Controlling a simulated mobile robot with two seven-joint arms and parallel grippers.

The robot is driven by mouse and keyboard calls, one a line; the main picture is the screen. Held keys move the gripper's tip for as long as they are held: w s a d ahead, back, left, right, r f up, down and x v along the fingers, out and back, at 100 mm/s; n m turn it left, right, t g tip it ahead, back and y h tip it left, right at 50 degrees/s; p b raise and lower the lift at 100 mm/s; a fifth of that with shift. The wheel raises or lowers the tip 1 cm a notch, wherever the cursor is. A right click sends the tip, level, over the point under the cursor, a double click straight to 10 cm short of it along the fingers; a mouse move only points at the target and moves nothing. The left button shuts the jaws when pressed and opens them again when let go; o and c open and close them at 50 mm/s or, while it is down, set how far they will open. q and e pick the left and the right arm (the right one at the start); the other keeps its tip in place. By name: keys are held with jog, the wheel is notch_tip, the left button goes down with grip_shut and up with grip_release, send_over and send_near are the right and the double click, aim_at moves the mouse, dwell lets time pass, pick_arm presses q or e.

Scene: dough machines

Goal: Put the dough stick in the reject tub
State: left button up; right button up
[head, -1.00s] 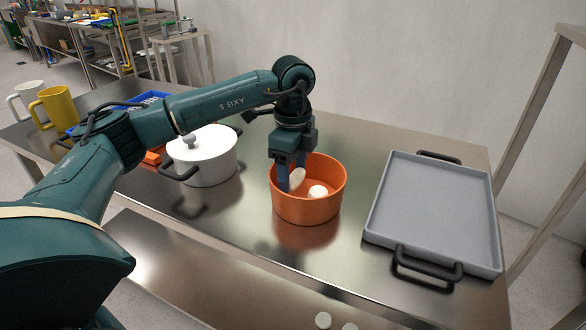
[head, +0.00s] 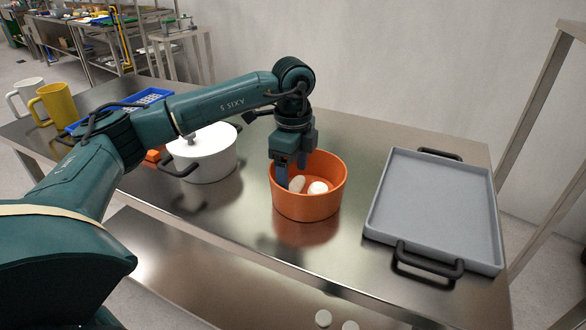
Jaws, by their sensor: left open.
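The orange tub (head: 308,207) stands on the steel table. Two pale dough pieces lie inside it: a longer one (head: 297,185) on the left and a rounder one (head: 318,188) on the right. My left gripper (head: 290,178) points down into the tub at its left side, with its fingers next to the longer piece. It is open and the longer piece appears to rest in the tub. The fingertips are partly hidden by the tub's front wall. My right gripper is not in view.
A white lidded pot (head: 208,160) stands left of the tub, and a grey tray (head: 434,210) with black handles lies to the right. A yellow mug (head: 54,106), a white mug (head: 27,97) and a blue crate (head: 150,97) are at the far left. The steel table (head: 255,225) is bare before the tub.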

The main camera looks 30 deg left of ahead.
aim_at(293, 181)
pick_arm(q)
notch_tip(293, 181, up, 13)
jog(key=p, duration=0.1)
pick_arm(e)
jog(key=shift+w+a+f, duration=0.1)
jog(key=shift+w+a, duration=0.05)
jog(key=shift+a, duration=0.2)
pick_arm(q)
jog(key=shift+r, duration=0.1)
